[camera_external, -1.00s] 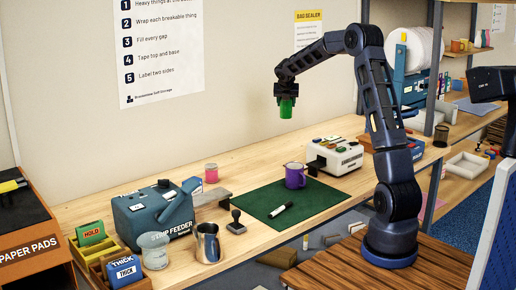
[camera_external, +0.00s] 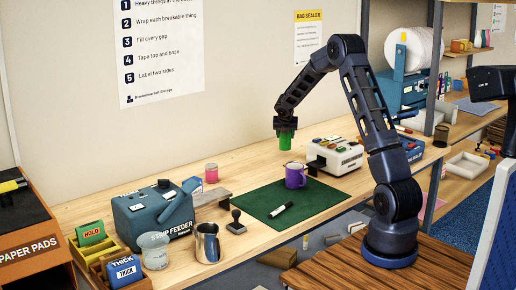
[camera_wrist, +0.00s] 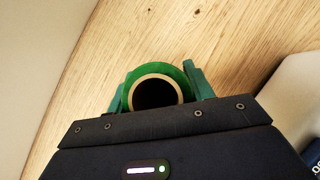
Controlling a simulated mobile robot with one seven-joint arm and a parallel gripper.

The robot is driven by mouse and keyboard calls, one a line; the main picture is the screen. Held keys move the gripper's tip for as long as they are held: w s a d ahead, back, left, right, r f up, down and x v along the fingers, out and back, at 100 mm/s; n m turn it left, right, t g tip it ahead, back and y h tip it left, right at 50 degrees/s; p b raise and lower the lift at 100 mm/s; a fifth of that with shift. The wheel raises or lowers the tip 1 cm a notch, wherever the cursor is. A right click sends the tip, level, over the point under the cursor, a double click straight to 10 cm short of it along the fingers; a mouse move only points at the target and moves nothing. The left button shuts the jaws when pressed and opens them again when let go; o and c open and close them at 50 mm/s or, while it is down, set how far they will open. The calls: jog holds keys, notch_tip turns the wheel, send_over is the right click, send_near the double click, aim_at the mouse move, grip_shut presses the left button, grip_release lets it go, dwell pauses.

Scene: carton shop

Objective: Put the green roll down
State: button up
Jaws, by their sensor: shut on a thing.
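The green roll (camera_external: 285,141) hangs upright under my gripper (camera_external: 286,132), above the wooden bench (camera_external: 245,158) near the wall. In the wrist view the green roll (camera_wrist: 184,82) shows end-on, with a pale core ring and dark hollow, between the two green fingers of my gripper (camera_wrist: 158,92). My gripper is shut on it. Bare wood shows beyond the roll in the wrist view, and the roll appears apart from the bench.
A white bag sealer (camera_external: 335,155) stands just right of the roll. A purple mug (camera_external: 295,175) and a marker (camera_external: 280,210) are on the green mat (camera_external: 318,198). Bare bench lies between jar and sealer.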

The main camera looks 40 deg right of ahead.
aim_at(285, 140)
jog(key=shift+f, duration=1.5)
jog(key=shift+f, duration=0.15)
jog(key=o, duration=1.1)
jog(key=shift+o, duration=0.2)
